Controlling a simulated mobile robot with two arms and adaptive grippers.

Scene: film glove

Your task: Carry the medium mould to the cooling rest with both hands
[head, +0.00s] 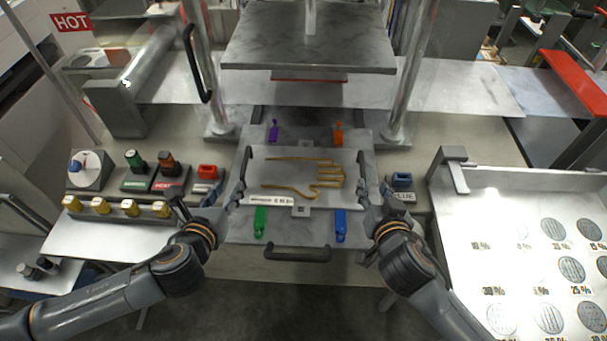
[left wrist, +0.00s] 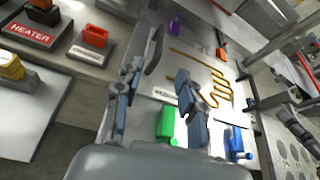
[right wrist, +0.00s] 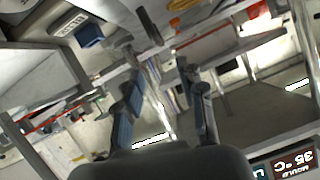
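The medium mould (head: 300,168) is a flat grey plate with a gold hand-shaped outline, lying on a sliding tray (head: 278,233) under the press. It has a dark bar handle on each side, the left handle (head: 246,166) and the right handle (head: 362,172). In the left wrist view the mould (left wrist: 205,70) shows part of its label. My left gripper (left wrist: 158,98) is open at the mould's near left, its fingers apart and short of the left handle. My right gripper (right wrist: 168,95) is open at the near right, with a dark handle (right wrist: 148,25) beyond its fingertips. I cannot identify the cooling rest.
Purple (head: 273,131), orange (head: 338,133), green (head: 261,222) and blue (head: 340,225) tabs surround the mould. The press plate (head: 308,52) hangs behind, between two posts. Controls (head: 168,172) stand left; a white tray with grey discs (head: 478,215) stands right.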

